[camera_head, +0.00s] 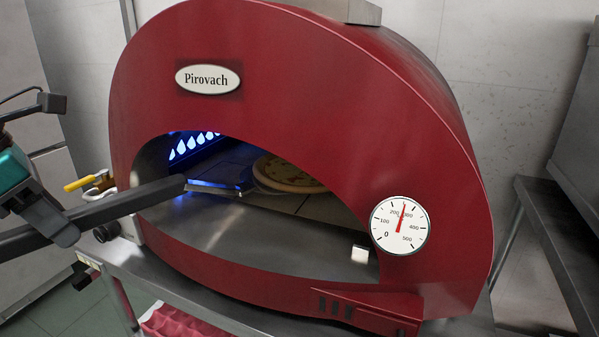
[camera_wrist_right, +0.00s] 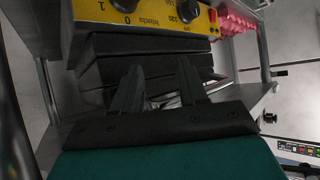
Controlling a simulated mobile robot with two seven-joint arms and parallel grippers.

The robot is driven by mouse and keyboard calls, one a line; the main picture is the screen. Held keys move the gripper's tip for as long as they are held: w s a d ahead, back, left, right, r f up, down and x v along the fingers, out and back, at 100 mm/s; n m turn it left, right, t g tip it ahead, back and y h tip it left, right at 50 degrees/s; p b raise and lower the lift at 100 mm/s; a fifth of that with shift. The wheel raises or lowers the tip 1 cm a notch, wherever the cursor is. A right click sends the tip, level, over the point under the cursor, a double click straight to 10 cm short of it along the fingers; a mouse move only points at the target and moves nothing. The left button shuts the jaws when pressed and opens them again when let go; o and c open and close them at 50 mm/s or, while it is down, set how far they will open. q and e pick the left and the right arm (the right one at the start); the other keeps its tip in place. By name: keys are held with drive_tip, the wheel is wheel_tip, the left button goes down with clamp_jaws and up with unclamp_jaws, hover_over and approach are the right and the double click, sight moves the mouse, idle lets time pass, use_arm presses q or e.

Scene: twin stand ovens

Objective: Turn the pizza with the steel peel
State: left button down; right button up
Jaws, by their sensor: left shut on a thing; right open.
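The red pizza oven (camera_head: 300,90) has an arched mouth. The pizza (camera_head: 285,172) lies inside on the right part of the oven floor, its right side cut off by the arch edge. The steel peel (camera_head: 152,193) has a long dark handle that slants in through the mouth from the left. Its far end reaches the pizza's near left edge; I cannot tell how far it lies under the pizza. My left gripper (camera_head: 58,222) is shut on the handle outside the oven. My right gripper (camera_wrist_right: 158,88) is open and empty in the right wrist view.
Blue flames (camera_head: 195,145) burn at the oven's back left. A dial gauge (camera_head: 400,226) is on the right front. A yellow-handled valve (camera_head: 85,183) stands left of the oven. The right wrist view shows a yellow control panel (camera_wrist_right: 150,22) and pink goods (camera_wrist_right: 240,20) on a steel stand.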

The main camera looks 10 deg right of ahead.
sight(24, 228)
use_arm(q)
drive_tip(key=shift+w+d+r+p, duration=0.1)
drive_tip(key=shift+r+p, duration=0.4)
drive_tip(key=shift+p, duration=0.2)
drive_tip(key=shift+w+d+r+p, duration=0.1)
drive_tip(key=shift+r+p, duration=0.4)
drive_tip(key=shift+p, duration=0.2)
drive_tip(key=shift+s+f, duration=0.1)
drive_tip(key=shift+s+a, duration=0.1)
drive_tip(key=shift+a, duration=0.1)
drive_tip(key=shift+s+a+b, duration=0.75)
drive_tip(key=shift+s+a, duration=0.4)
drive_tip(key=shift+a, duration=0.2)
